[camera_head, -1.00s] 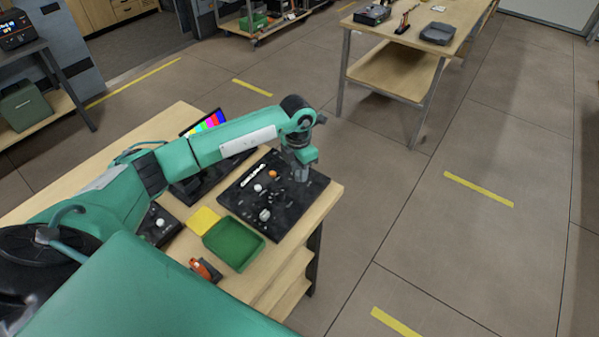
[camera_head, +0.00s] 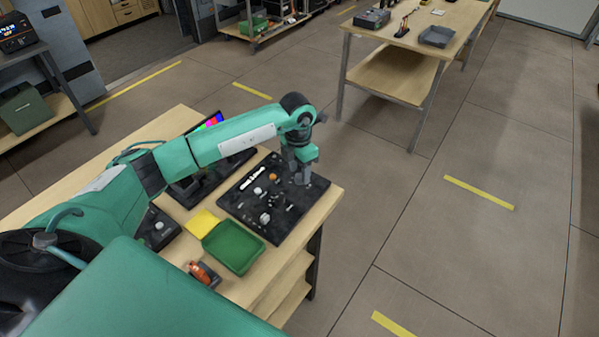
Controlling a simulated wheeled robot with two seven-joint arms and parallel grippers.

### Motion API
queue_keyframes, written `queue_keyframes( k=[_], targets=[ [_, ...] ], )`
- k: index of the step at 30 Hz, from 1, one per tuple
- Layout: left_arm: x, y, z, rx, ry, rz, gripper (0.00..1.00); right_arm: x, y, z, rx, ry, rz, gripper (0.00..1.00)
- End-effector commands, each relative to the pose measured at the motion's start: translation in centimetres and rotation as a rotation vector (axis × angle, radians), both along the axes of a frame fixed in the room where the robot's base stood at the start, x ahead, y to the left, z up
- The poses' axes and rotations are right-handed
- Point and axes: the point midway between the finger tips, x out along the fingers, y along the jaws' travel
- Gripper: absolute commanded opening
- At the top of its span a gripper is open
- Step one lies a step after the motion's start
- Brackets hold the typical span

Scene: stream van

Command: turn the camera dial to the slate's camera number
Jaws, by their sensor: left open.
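A black control panel (camera_head: 286,219) lies on the wooden table, with an orange knob (camera_head: 272,177), a white knob (camera_head: 258,191), a grey knob (camera_head: 265,218) and a white strip on it. I cannot tell which knob is the camera dial. My left gripper (camera_head: 301,178) points down over the panel's far right part, open, its fingertips close to the panel surface. Whether it touches anything there is too small to tell. No slate number can be read. My right gripper is not in view.
A green tray (camera_head: 234,262) and a yellow pad (camera_head: 202,224) sit just left of the panel. A monitor with colour bars (camera_head: 209,123) stands behind my left arm. An orange-and-black item (camera_head: 203,273) lies near the table's front edge. Open floor lies to the right.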

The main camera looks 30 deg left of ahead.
Motion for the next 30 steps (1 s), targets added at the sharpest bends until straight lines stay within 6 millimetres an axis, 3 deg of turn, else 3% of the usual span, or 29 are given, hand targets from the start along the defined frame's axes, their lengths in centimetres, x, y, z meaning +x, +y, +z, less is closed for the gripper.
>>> queue_keyframes(
  k=[15, 21, 30],
  targets=[
    [0.3, 0.5, 10.6, 0.000, -0.004, 0.000, 0.46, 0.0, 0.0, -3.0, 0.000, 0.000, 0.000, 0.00],
    [0.3, 0.6, 12.3, 0.000, -0.002, 0.001, 0.46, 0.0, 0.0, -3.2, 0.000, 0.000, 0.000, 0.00],
    [0.3, 0.6, 12.6, 0.000, -0.001, 0.001, 0.46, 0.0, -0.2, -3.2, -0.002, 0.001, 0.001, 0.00]
  ],
)
